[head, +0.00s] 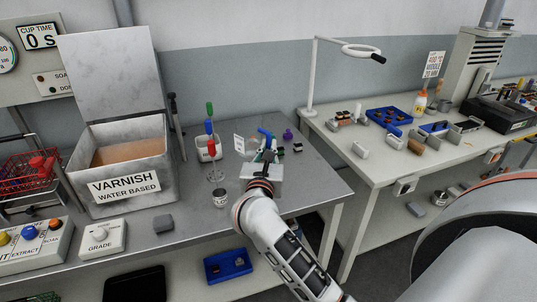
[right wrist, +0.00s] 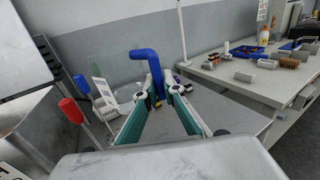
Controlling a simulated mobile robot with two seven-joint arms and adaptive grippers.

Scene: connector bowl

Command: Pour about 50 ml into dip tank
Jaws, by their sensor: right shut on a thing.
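The dip tank (head: 165,185) is a grey metal box labelled VARNISH WATER BASED at the left. Its lid stands open and brown liquid (head: 128,151) shows inside. My right gripper (head: 265,152) is over the bench to the right of the tank. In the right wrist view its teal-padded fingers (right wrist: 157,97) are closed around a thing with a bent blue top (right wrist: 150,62). The blue part also shows in the head view (head: 266,134). The lower part of the held thing is hidden by the fingers. My left gripper is not in view.
A holder (head: 202,155) with red, blue and green handled tools stands between tank and gripper. A small metal can (head: 220,198) is near the bench's front.

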